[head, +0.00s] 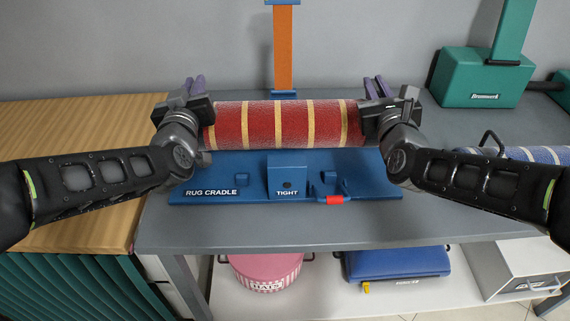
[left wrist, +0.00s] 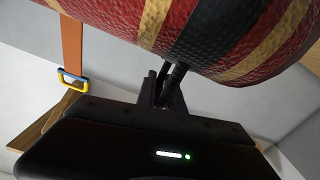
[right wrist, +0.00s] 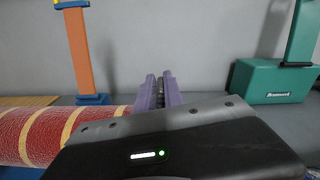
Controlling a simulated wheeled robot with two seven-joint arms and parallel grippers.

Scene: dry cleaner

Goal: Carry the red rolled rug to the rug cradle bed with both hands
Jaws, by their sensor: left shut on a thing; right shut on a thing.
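The red rolled rug (head: 265,125) with tan stripes lies level across the middle of the head view, above and behind the front of the blue rug cradle bed (head: 228,193). I cannot tell whether it touches the bed. My left gripper (head: 194,90) is shut on the rug's left end, and my right gripper (head: 378,92) is shut on its right end. The rug fills the top of the left wrist view (left wrist: 215,25) and shows at the lower left of the right wrist view (right wrist: 40,135). The grip contacts are partly hidden.
An orange strap post (head: 284,48) stands behind the rug. A green machine (head: 482,80) and a blue striped roll (head: 545,154) are at right on the grey table (head: 300,230). A wooden top (head: 75,130) is at left. A pink tub (head: 265,270) and blue case (head: 397,262) sit below.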

